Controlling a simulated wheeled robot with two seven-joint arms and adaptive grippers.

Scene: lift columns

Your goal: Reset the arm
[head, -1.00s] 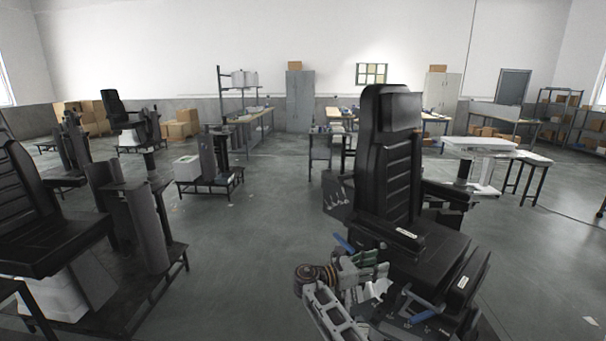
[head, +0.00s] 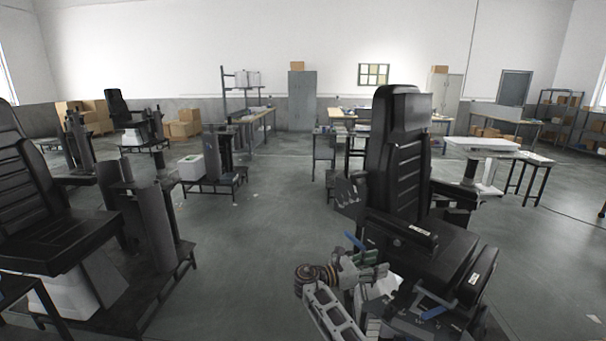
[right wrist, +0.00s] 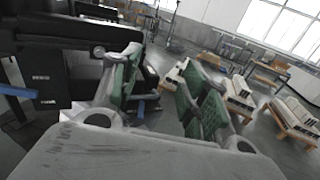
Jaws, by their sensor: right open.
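My right gripper (head: 378,276) is in the lower middle of the head view, in front of a black seat with a tall backrest (head: 396,165). In the right wrist view its two green-padded fingers (right wrist: 163,92) stand apart with nothing between them. The dark seat assembly (right wrist: 60,75) fills the left of that view, close beside the left finger. I cannot tell whether the finger touches it. My left gripper is out of view.
Another black seat on a dark platform (head: 100,305) stands at the near left. A smaller stand with a white box (head: 190,167) is further back. Workbenches (head: 250,118) and shelves line the far wall. The floor (head: 255,235) between the two near seats is clear.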

